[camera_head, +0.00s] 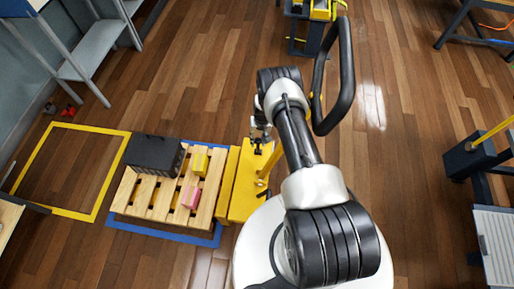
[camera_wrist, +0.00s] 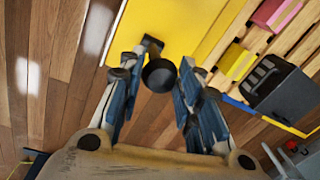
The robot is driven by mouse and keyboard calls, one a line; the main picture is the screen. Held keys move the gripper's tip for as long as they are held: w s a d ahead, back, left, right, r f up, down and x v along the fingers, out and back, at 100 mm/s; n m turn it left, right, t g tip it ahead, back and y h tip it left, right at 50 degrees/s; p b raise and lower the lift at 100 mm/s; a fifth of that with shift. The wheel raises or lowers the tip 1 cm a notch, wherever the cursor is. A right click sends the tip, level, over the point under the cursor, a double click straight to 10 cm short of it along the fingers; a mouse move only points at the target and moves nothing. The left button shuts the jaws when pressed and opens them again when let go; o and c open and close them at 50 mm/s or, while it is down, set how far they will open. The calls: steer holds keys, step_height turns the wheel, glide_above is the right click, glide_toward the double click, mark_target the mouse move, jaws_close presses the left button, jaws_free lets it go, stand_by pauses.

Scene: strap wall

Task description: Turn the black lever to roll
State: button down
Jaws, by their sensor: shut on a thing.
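The black lever shows in the wrist view as a short dark bar with a round black knob (camera_wrist: 159,75), over the edge of a yellow body (camera_wrist: 185,22). My gripper (camera_wrist: 162,68) has its two blue-grey fingers on either side of the knob, shut on it. In the head view my gripper (camera_head: 260,132) is small and sits at the upper end of the yellow body (camera_head: 238,198). The lever is hard to make out there, and its setting cannot be read.
A wooden pallet (camera_head: 150,198) with a dark crate (camera_head: 154,155), a yellow box (camera_head: 200,163) and a pink box (camera_head: 192,197) lies left of the yellow body. A black loop handle (camera_head: 347,80) rises beside my arm.

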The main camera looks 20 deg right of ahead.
steer(key=shift+w+d, duration=0.65)
steer(key=shift+w, duration=0.3)
steer(key=c, duration=1.2)
jaws_free()
steer(key=shift+s, duration=0.1)
steer(key=shift+o, duration=0.2)
steer(key=shift+a, duration=0.1)
step_height(320, 180, up, 12)
steer(key=d, duration=0.1)
steer(key=shift+s, duration=0.2)
